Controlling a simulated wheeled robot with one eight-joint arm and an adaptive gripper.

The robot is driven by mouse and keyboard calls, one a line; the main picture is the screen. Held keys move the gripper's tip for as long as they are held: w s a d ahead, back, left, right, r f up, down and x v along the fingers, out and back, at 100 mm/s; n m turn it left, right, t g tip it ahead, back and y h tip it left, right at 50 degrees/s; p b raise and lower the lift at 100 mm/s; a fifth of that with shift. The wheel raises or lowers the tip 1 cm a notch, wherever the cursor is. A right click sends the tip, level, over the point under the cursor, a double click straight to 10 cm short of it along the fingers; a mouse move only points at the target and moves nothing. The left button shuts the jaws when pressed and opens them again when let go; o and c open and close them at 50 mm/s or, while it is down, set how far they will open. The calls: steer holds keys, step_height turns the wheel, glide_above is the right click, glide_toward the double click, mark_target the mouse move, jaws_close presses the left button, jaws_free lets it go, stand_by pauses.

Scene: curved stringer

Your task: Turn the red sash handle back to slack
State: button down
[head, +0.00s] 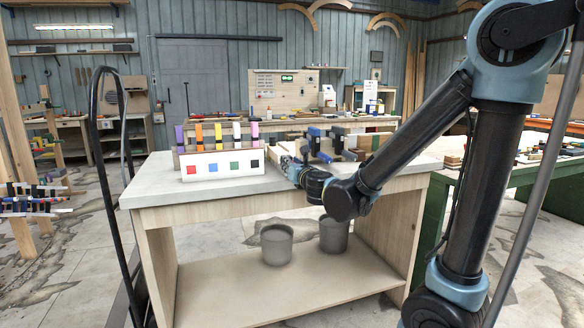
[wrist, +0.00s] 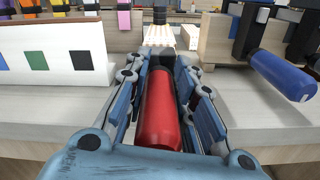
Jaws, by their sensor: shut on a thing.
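The red sash handle (wrist: 160,112) lies lengthwise between the two fingers of my gripper (wrist: 165,95) in the wrist view. My gripper is shut on it, with a finger along each side. A dark bar end shows just beyond the handle. In the head view my gripper (head: 291,166) is at the front edge of the workbench, and the red handle is hidden there. A blue handle (wrist: 283,75) of another clamp sticks out to the right of my gripper, apart from it.
A white panel (head: 220,165) with coloured squares stands on the workbench (head: 150,190) left of my gripper, with several coloured clamps (head: 217,133) behind it. Two grey buckets (head: 277,245) stand on the shelf below. A black hose stand (head: 97,150) rises at the bench's left.

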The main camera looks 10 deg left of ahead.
steer(key=shift+d+f, duration=0.1)
steer(key=c, duration=1.3)
jaws_free()
steer(key=shift+c, duration=0.2)
steer(key=shift+s, duration=0.1)
steer(key=v, duration=1.1)
steer(key=shift+s+d, duration=0.15)
steer(key=shift+s, duration=0.15)
